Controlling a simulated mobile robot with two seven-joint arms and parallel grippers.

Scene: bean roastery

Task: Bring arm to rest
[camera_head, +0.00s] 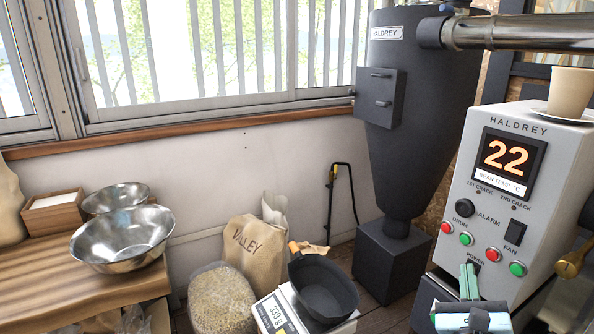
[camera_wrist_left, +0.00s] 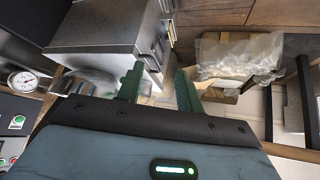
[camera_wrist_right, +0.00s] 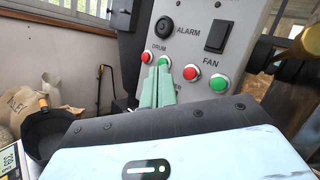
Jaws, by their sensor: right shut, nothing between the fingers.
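My right gripper (camera_head: 469,268) is in front of the lower part of the grey control panel (camera_head: 495,165), at the lower right of the head view. Its green fingers are together with nothing between them. In the right wrist view the fingertips (camera_wrist_right: 159,70) overlap the area just under the drum buttons (camera_wrist_right: 147,57); I cannot tell whether they touch the panel. My left gripper (camera_wrist_left: 159,70) shows only in the left wrist view. Its green fingers stand apart with nothing visible between them, and a grey metal cabinet (camera_wrist_left: 105,35) lies beyond them.
A black pan (camera_head: 325,290) sits on a scale (camera_head: 270,315) left of my right gripper. Steel bowls (camera_head: 122,240) stand on the wooden bench (camera_head: 40,285). A beige cup (camera_head: 571,92) stands atop the panel. A plastic-wrapped box (camera_wrist_left: 235,55) is beyond my left gripper.

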